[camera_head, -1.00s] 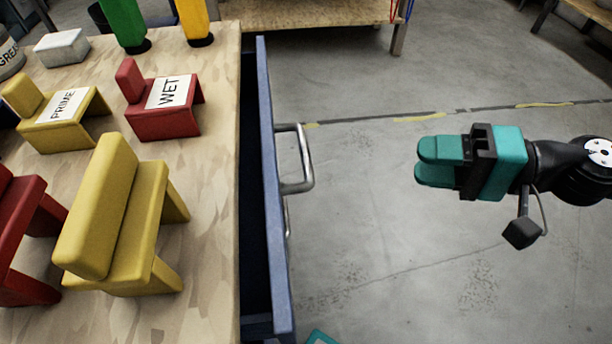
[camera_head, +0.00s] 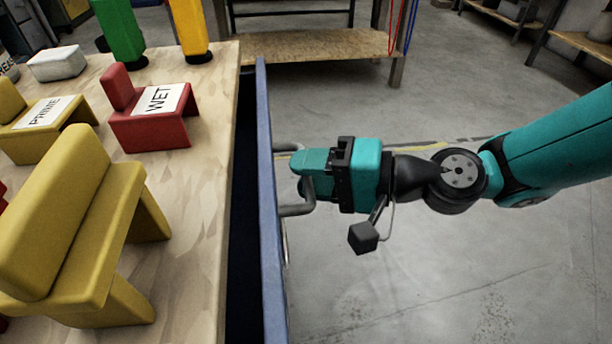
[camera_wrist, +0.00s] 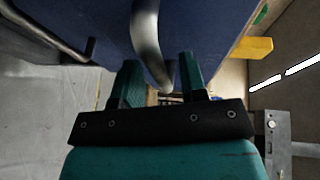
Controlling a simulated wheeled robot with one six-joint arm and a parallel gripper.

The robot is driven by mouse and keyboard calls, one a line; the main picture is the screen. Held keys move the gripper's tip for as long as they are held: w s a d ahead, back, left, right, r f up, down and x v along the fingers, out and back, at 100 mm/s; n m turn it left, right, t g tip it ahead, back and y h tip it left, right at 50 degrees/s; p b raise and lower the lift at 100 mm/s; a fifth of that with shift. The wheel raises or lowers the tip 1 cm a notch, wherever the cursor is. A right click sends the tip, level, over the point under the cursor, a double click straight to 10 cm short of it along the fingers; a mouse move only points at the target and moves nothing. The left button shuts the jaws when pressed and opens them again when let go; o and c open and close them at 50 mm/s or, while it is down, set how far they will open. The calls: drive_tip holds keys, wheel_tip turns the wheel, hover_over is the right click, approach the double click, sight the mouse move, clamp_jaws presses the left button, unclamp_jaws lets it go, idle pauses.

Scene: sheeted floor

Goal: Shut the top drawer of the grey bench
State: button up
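The bench has a pale wooden top (camera_head: 190,230), and its blue drawer (camera_head: 268,200) stands partly pulled out to the right, with a dark gap between its front and the bench top. A grey bar handle (camera_head: 298,210) is on the drawer front. My gripper (camera_head: 312,172) is at this handle, pointing left toward the drawer front, and hides part of the bar. In the wrist view, the two teal fingers (camera_wrist: 160,85) are apart, with the curved handle (camera_wrist: 147,40) running down toward the space between them. I cannot tell whether they touch it.
A wooden shelf (camera_head: 310,45) stands behind. Floor at right is clear.

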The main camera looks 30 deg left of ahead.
drive_tip(key=shift+s+a, duration=0.1)
drive_tip(key=shift+a, duration=0.2)
clamp_jaws()
drive_tip(key=shift+s+a+p, duration=0.8)
drive_tip(key=shift+s+a, duration=0.65)
drive_tip(key=shift+a, duration=0.25)
unclamp_jaws()
drive_tip(key=shift+s+a, duration=0.1)
